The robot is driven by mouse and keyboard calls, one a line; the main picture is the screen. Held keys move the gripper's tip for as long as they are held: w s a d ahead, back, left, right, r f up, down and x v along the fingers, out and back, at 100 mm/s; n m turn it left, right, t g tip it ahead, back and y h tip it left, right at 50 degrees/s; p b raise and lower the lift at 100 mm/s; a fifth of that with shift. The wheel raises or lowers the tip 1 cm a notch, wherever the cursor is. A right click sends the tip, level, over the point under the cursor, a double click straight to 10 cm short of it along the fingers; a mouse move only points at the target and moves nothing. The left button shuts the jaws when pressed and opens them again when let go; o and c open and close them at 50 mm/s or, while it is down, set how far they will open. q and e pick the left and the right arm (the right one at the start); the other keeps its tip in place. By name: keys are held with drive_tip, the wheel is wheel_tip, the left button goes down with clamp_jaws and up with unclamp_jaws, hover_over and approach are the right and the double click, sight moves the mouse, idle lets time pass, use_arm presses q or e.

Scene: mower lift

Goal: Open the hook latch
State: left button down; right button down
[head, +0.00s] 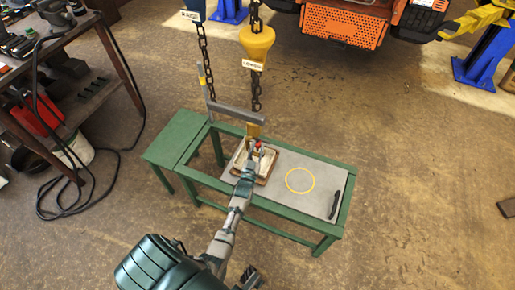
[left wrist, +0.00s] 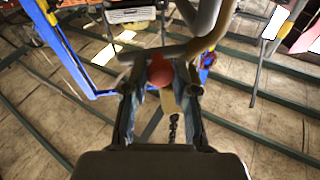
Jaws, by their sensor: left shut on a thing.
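The hook (head: 253,131) hangs on a chain under a yellow block, above the green bench. A red knob (head: 257,144) shows at the hook, and I take it to be on the latch. My left gripper (head: 252,158) reaches up to it from below. In the left wrist view the left gripper's fingers (left wrist: 161,92) stand on either side of the red knob (left wrist: 160,71) and are shut on it. The grey curve of the hook (left wrist: 205,25) rises just beyond. The latch itself is mostly hidden by the knob and fingers.
The green bench (head: 178,149) carries a shallow tray (head: 266,179) under the hook, and a grey plate with a yellow ring (head: 300,180) and a black handle (head: 337,204). A second chain (head: 205,60) hangs left. An orange mower (head: 345,22) stands behind. A cluttered cart (head: 55,55) is left.

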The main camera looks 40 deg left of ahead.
use_arm(q)
drive_tip(key=c, duration=0.9)
unclamp_jaws()
drive_tip(key=v, duration=1.2)
drive_tip(key=shift+f, duration=0.15)
drive_tip(key=shift+w, duration=0.1)
